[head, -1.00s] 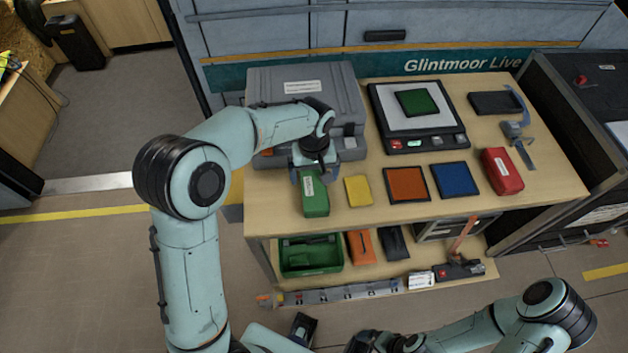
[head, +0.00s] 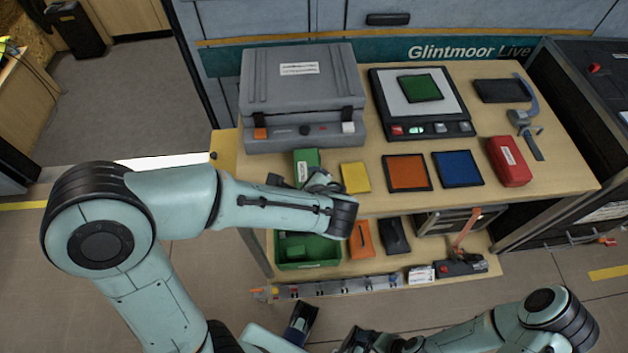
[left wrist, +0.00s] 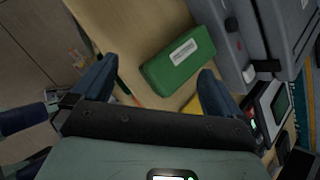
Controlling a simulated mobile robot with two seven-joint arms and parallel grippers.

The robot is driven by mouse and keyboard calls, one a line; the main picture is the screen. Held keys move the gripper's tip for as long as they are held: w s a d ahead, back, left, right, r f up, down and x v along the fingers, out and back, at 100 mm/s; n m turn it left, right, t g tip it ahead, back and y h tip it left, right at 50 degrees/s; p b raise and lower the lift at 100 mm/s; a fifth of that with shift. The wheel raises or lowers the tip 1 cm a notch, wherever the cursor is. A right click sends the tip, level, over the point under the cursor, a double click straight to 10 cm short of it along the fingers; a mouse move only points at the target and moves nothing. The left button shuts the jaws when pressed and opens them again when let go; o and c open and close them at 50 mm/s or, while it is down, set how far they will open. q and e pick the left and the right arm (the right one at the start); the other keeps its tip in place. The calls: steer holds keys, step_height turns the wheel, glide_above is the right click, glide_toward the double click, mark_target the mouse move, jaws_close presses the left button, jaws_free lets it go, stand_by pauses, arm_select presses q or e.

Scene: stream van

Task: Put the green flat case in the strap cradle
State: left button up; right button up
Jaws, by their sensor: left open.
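A green case (head: 306,160) with a white label lies on the tabletop in front of the grey hard case. Its near end is hidden behind my left gripper (head: 322,184) in the head view. In the left wrist view the green case (left wrist: 180,60) lies beyond and between the spread fingers of my left gripper (left wrist: 155,85), which is open and empty. A curved grey-blue strap with a buckle (head: 518,117), seemingly the strap cradle, lies at the table's back right, beside a black flat pad (head: 497,91).
The grey hard case (head: 300,90) stands behind. A yellow block (head: 355,178), orange square (head: 406,172), blue square (head: 458,168) and red case (head: 509,161) line the front. A black-framed device (head: 385,95) bears a green square (head: 420,88). A green bin (head: 290,262) sits on the lower shelf.

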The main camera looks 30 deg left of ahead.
arm_select(q)
steer(key=s+d+m+t+b, duration=0.1)
steer(key=d+m+t, duration=0.25)
steer(key=m, duration=0.65)
glide_toward(304, 158)
steer(key=shift+t+h, duration=0.3)
steer(key=shift+t, duration=0.05)
steer(key=s+f, duration=0.1)
steer(key=s+d+f, duration=0.1)
steer(key=f, duration=0.1)
steer(key=shift+s+d, duration=0.1)
steer(key=shift+d, duration=0.05)
steer(key=shift+x, duration=3.05)
steer(key=shift+r, duration=0.2)
steer(key=c, duration=1.4)
